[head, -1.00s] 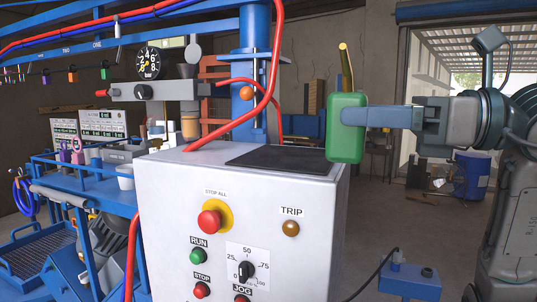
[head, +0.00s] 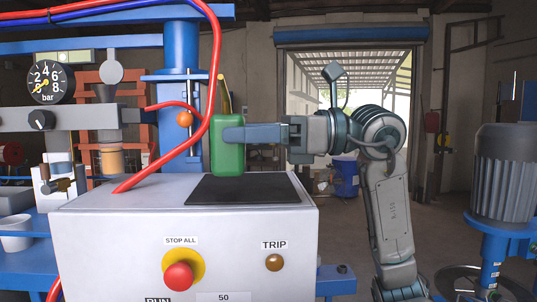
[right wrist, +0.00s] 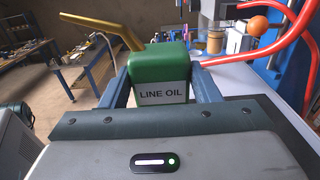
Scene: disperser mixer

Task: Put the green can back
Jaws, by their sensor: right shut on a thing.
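The green can (head: 229,160), with a thin brass spout rising from its top, is upright in my right gripper (head: 236,134). In the right wrist view the can (right wrist: 163,62) shows a "LINE OIL" label, and the two fingers of the right gripper (right wrist: 162,88) close on its sides. In the head view the can's bottom appears at the back edge of the black mat (head: 255,189) on top of the white control box (head: 110,240). I cannot tell whether it touches the mat. My left gripper is not in view.
A red hose (head: 175,150) arcs just left of the can, before a blue column (head: 183,95) with an orange ball. A pressure gauge (head: 46,83) and valve block stand at left. A grey motor (head: 503,172) stands at far right. The mat's surface looks clear.

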